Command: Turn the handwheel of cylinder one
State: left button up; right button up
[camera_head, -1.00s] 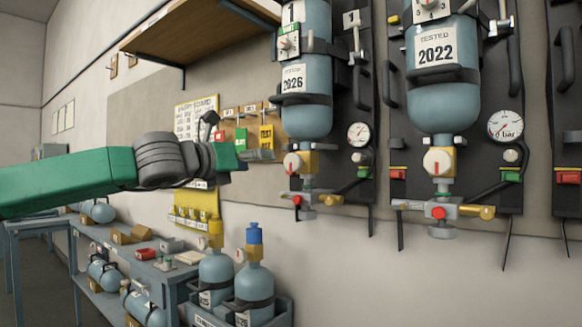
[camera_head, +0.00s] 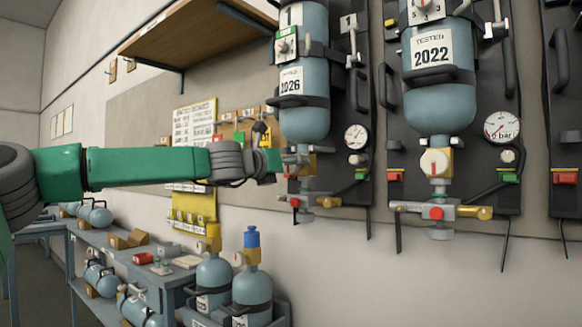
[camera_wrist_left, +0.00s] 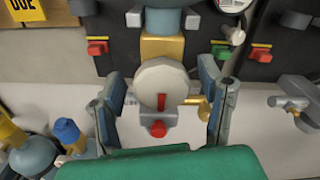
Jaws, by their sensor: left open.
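Cylinder one (camera_head: 304,108) is the blue bottle hung upside down under the "1" label, with a 2026 tag. Its handwheel (camera_wrist_left: 150,78) is a white round knob with a red mark, below a yellow valve block (camera_wrist_left: 162,46) in the left wrist view. My left gripper (camera_head: 292,163) is at this valve and hides most of the handwheel in the head view. In the left wrist view its open fingers (camera_wrist_left: 160,88) stand on either side of the handwheel, with gaps visible on both sides. I cannot tell whether the tips reach past the wheel's face. My right gripper is not in view.
A second hung cylinder (camera_head: 438,75) tagged 2022 is to the right, with its own white handwheel (camera_head: 435,162). A pressure gauge (camera_head: 356,137) and hose are beside cylinder one. Standing bottles (camera_head: 252,287) are below. A wooden shelf (camera_head: 200,40) is above my arm.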

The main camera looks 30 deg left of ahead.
pick_arm(q)
jog(key=c, duration=1.2)
jog(key=shift+o, duration=0.2)
jog(key=shift+m, duration=0.3)
